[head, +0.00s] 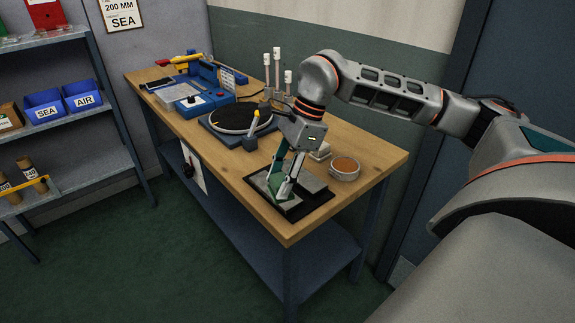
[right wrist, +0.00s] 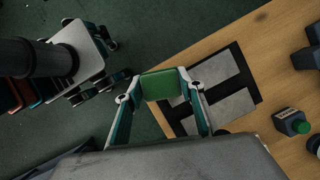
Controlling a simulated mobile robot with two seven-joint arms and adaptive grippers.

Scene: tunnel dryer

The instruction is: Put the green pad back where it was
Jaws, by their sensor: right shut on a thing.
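My right gripper (head: 281,189) is shut on the green pad (right wrist: 162,85), with one finger at each side of it. In the head view the pad shows only partly behind the fingers, over the left part of a black tray (head: 310,208) at the table's near end. In the right wrist view the pad covers part of the tray's left edge; whether it touches the tray I cannot tell. Grey plates (right wrist: 209,69) lie in the tray (right wrist: 244,62), with dark strips between and around them.
The wooden table (head: 240,173) also bears a round dish with orange-brown contents (head: 345,167), a black turntable (head: 240,118) and a blue device (head: 202,100). A small dark block with a green knob (right wrist: 292,122) stands right of the tray. Shelves with blue bins (head: 45,107) stand at left.

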